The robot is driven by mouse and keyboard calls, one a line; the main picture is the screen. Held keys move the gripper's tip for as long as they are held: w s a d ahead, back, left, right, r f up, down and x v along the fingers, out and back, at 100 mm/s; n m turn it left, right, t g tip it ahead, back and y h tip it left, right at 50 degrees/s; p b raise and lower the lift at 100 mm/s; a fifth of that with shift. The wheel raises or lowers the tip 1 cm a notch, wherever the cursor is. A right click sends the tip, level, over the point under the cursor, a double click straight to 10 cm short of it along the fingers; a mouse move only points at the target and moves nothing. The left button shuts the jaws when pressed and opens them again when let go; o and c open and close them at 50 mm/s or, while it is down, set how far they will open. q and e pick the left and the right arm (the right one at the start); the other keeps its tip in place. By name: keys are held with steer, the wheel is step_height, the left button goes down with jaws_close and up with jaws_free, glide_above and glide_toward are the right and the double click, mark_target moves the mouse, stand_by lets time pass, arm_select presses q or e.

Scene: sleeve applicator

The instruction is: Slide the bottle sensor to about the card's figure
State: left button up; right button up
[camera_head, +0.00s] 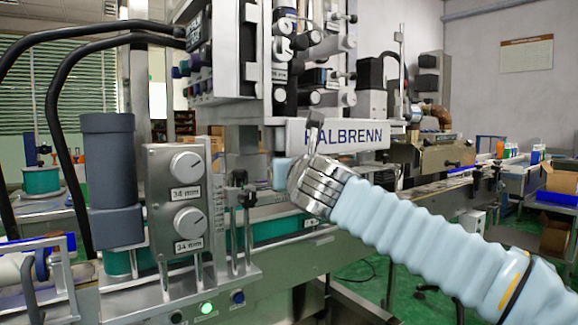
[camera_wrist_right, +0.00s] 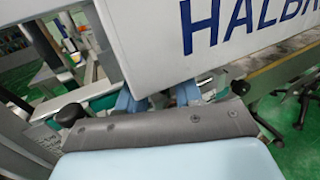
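My right gripper (camera_head: 296,172) hangs in front of the machine, just below the HALBRENN panel (camera_head: 335,135). In the right wrist view two blue fingers (camera_wrist_right: 158,98) stand apart, with nothing clearly between them. A dark clamp-like part with a black knob (camera_head: 241,179) sits on upright rods left of the gripper, apart from it; it may be the bottle sensor, but I cannot be sure. A narrow upright scale (camera_head: 219,200) stands beside it, its marks too small to read. A card (camera_head: 527,54) hangs on the back wall; its text is unreadable. My left gripper is out of view.
A grey box with two dials (camera_head: 187,164), labelled 34 mm, stands left of the rods beside a dark cylinder (camera_head: 110,175). The panel overhangs close above the gripper; it fills the upper right wrist view (camera_wrist_right: 200,30). A conveyor (camera_head: 465,180) runs at right.

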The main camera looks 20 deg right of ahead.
jaws_close()
steer(key=a, duration=0.1)
steer(key=s+a, duration=0.1)
steer(key=a, duration=0.2)
steer(key=shift+s+a+b, duration=0.35)
steer(key=shift+s, duration=0.05)
steer(key=shift+o, duration=1.8)
jaws_free()
